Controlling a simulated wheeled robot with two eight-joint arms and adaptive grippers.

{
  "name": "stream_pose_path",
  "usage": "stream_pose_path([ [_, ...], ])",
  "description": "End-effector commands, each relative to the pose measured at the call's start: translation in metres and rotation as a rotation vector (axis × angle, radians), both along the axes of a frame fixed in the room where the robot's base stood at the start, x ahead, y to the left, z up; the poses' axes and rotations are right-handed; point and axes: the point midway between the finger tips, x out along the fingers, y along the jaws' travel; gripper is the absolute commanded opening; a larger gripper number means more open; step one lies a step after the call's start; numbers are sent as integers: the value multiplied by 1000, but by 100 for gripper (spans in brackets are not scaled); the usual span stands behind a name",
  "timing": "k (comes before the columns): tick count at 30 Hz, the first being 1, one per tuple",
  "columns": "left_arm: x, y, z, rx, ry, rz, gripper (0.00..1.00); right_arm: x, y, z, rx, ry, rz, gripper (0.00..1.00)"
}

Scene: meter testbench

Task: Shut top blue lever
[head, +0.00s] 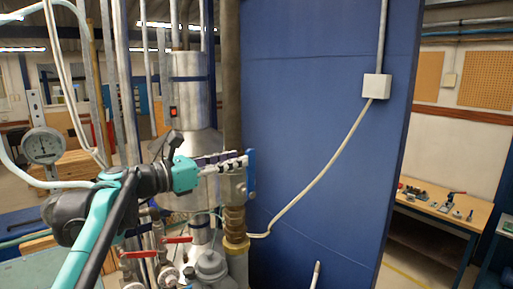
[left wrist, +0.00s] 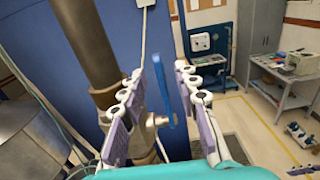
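The top blue lever (head: 251,172) stands upright on a valve at the right side of the brown vertical pipe. In the left wrist view the lever (left wrist: 163,85) shows as a blue bar, tilted in the picture, between my two spread fingers. My left gripper (head: 240,162) reaches in from the left with its fingertips close beside the lever. In the left wrist view the gripper (left wrist: 160,71) is open, with gaps showing between the lever and both fingers. Whether a finger touches it is hard to tell. My right gripper is not in view.
A brown pipe (left wrist: 88,45) and a silver tank (head: 188,95) stand close to my left gripper. Red levers (head: 176,240) sit below it, and a pressure gauge (head: 43,146) is at left. A blue panel (head: 310,110) stands behind. A workbench (head: 440,207) is at right.

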Motion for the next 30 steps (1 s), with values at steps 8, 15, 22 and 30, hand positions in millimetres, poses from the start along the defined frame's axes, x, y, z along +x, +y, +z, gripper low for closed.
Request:
stream_pose_path([
  [8,25,-36,1,2,-1,-3,31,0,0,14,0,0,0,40],
  [15,32,-46,0,3,-2,-1,31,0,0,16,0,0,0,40],
  [22,32,-45,-1,3,-1,0,18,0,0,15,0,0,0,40],
  [30,32,-45,-1,3,-2,0,0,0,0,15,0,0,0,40],
])
